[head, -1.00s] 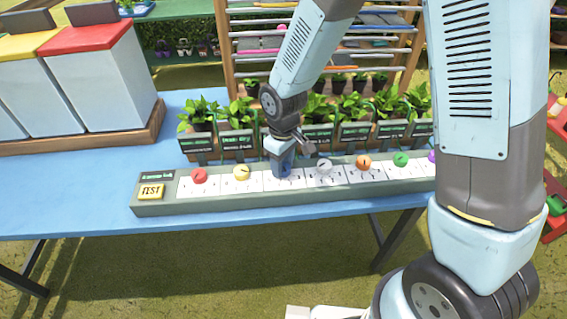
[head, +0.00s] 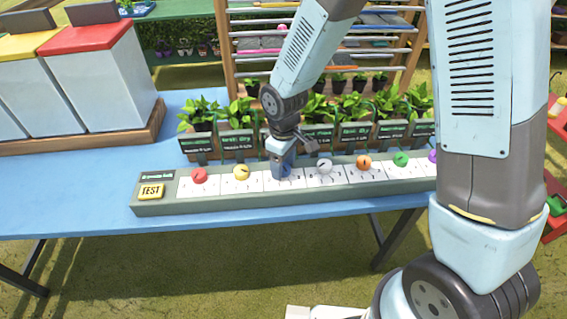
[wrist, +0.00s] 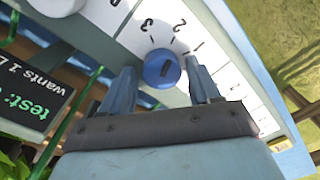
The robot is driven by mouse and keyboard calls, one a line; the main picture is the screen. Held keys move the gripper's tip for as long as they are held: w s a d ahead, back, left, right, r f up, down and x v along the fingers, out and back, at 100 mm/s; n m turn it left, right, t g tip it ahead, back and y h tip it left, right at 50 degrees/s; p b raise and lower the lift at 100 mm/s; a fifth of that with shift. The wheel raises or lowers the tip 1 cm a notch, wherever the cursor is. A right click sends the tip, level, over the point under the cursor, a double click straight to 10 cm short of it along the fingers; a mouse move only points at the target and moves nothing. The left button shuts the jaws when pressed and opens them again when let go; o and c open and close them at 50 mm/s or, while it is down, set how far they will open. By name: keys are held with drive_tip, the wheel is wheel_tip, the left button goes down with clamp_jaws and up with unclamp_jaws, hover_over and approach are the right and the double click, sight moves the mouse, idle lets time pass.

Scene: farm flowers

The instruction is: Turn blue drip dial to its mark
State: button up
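The blue drip dial (wrist: 162,68) shows in the wrist view on a white panel printed with 1, 2 and 3. A short dark line marks its face; I cannot tell exactly which number it points at. My gripper (wrist: 160,74) is open, with one finger on each side of the dial and visible gaps between fingers and dial. In the head view my gripper (head: 283,174) is down at the panel (head: 273,186) and mostly hides the blue dial.
Red (head: 199,175), yellow (head: 241,173), grey (head: 324,166), orange (head: 364,162) and green (head: 401,158) dials share the long box. A yellow TEST button (head: 151,191) is at its left end. Labelled potted plants (head: 237,112) stand close behind.

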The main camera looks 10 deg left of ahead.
sight(284, 165)
drive_tip(key=shift+o, duration=0.5)
drive_tip(key=shift+r, duration=0.25)
wheel_tip(284, 165, up, 13)
drive_tip(key=shift+w, duration=0.15)
drive_tip(key=shift+r, duration=0.1)
drive_tip(key=d+r+m+t, duration=0.1)
drive_tip(key=d+r+m, duration=0.2)
drive_tip(key=d+r, duration=0.45)
drive_tip(key=d+r+m+t, duration=0.25)
drive_tip(key=d+r, duration=0.25)
drive_tip(key=d, duration=0.5)
drive_tip(key=s+d+r+m+t, duration=0.1)
drive_tip(key=s+d+r+m, duration=0.2)
drive_tip(key=s+d+m, duration=0.1)
drive_tip(key=s+d+r+m+t, duration=0.1)
drive_tip(key=s+d+r+m, duration=0.2)
drive_tip(key=s+d, duration=0.4)
drive_tip(key=shift+s+d+m, duration=0.2)
drive_tip(key=shift+d+m, duration=0.15)
drive_tip(key=shift+d, duration=0.85)
